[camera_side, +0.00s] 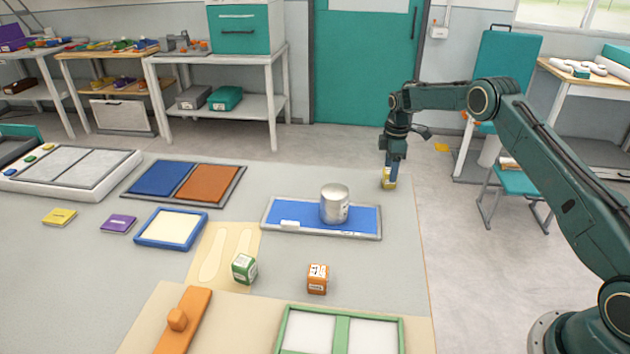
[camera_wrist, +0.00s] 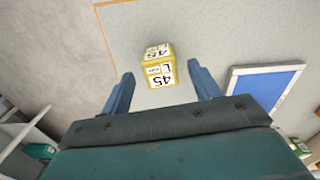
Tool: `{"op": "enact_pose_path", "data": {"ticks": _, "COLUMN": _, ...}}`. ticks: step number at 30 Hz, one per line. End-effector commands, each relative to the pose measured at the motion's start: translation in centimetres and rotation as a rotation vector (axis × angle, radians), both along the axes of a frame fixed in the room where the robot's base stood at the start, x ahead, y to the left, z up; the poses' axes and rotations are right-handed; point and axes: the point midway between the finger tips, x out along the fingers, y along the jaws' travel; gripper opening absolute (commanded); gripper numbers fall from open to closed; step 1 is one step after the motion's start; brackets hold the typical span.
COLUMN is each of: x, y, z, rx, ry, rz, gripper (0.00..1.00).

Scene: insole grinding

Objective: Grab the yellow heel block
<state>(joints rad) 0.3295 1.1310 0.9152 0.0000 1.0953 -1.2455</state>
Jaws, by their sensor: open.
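The yellow heel block (camera_side: 389,181) sits near the far right edge of the table, directly under my gripper (camera_side: 393,168). In the wrist view the yellow block (camera_wrist: 158,66) shows white labels reading "45" and "L". My gripper (camera_wrist: 163,82) is open there, its two blue fingers apart. In that view the block lies between the lines of the fingers and a little beyond their tips. Neither finger visibly touches it in the wrist view.
A blue tray (camera_side: 275,217) with a metal cylinder (camera_side: 334,204) lies left of my gripper. A green block (camera_side: 244,268) and an orange block (camera_side: 317,279) stand nearer the front. The table's right edge is close to the yellow block.

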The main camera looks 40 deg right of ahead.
Motion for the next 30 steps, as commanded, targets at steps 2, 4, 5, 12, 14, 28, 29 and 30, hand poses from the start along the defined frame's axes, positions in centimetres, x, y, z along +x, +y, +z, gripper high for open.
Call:
{"op": "enact_pose_path", "data": {"ticks": 2, "x": -0.2, "y": 0.1, "z": -1.1, "rx": 0.001, "ry": 0.003, "rz": 0.000, "gripper": 0.62}}
{"op": "enact_pose_path", "data": {"ticks": 4, "x": -0.1, "y": 0.1, "z": -1.9, "rx": 0.000, "ry": 0.002, "rz": 0.000, "gripper": 0.62}}
{"op": "enact_pose_path", "data": {"ticks": 5, "x": -0.1, "y": 0.1, "z": -2.2, "rx": 0.000, "ry": 0.002, "rz": 0.000, "gripper": 0.62}}
{"op": "enact_pose_path", "data": {"ticks": 12, "x": -0.1, "y": 0.1, "z": -3.1, "rx": 0.001, "ry": 0.001, "rz": 0.000, "gripper": 0.62}}
{"op": "enact_pose_path", "data": {"ticks": 14, "x": -0.1, "y": 0.1, "z": -3.1, "rx": 0.001, "ry": 0.001, "rz": 0.000, "gripper": 0.62}}
{"op": "enact_pose_path", "data": {"ticks": 28, "x": -0.1, "y": 0.1, "z": -3.0, "rx": 0.001, "ry": 0.001, "rz": 0.000, "gripper": 0.40}}
{"op": "enact_pose_path", "data": {"ticks": 29, "x": -0.1, "y": 0.1, "z": -3.0, "rx": 0.001, "ry": 0.001, "rz": 0.000, "gripper": 0.34}}
{"op": "enact_pose_path", "data": {"ticks": 30, "x": -0.1, "y": 0.1, "z": -3.0, "rx": 0.001, "ry": 0.001, "rz": 0.000, "gripper": 0.26}}
